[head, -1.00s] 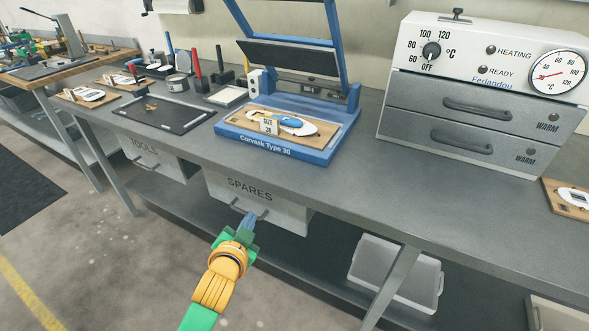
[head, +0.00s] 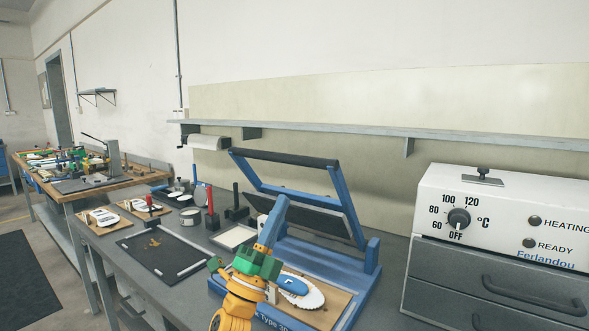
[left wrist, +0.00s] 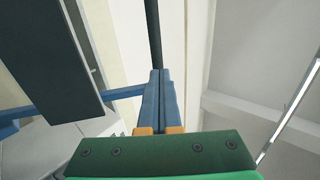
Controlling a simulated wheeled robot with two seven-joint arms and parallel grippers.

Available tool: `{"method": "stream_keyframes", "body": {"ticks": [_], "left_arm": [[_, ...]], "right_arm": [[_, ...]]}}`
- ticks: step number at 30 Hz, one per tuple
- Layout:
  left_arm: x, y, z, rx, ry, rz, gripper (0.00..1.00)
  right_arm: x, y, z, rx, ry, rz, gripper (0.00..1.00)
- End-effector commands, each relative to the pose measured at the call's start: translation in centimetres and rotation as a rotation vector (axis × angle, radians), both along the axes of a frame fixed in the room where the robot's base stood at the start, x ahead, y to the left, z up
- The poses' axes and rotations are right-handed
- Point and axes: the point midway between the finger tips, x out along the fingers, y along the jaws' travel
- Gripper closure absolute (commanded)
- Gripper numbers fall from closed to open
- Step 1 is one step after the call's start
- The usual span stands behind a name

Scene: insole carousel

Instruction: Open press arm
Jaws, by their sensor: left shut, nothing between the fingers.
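The blue press (head: 372,268) stands on the bench. Its blue arm (head: 349,200) is raised at a slant above the base, with a dark bar (head: 285,158) across its top end and a dark plate (head: 318,213) hanging under it. A white insole with a blue piece (head: 293,286) lies on a wooden board in the base. My left gripper (head: 283,200) is shut and empty, pointing up in front of the press. In the left wrist view its fingers (left wrist: 161,75) point towards the dark bar (left wrist: 152,35); whether they touch it I cannot tell. My right gripper is not in view.
The white and grey heater (head: 500,240) stands at the right. A black mat (head: 160,250), a white tray (head: 234,237) and upright red and black tools (head: 211,212) are left of the press. A long shelf (head: 330,130) runs along the wall behind.

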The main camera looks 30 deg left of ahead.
Motion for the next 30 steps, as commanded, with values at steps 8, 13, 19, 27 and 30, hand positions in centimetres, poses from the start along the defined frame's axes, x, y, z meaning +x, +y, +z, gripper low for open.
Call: {"method": "stream_keyframes", "body": {"ticks": [8, 13, 19, 27, 30], "left_arm": [[3.4, -0.3, 4.4, -0.002, 0.0, -0.001, 1.0], [4.3, -0.4, 5.1, -0.001, 0.001, -0.001, 1.0], [4.4, -0.4, 5.1, -0.001, 0.001, -0.001, 1.0], [5.3, -0.5, 6.8, 0.002, 0.034, -0.002, 1.0], [7.0, -0.6, 9.2, 0.008, 0.1, -0.003, 1.0]], "right_arm": [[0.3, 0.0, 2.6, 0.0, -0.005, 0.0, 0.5], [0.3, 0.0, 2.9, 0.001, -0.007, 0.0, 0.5], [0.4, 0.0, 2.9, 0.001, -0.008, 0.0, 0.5], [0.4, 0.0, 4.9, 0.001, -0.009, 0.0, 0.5], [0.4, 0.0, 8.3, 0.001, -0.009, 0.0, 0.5]]}}
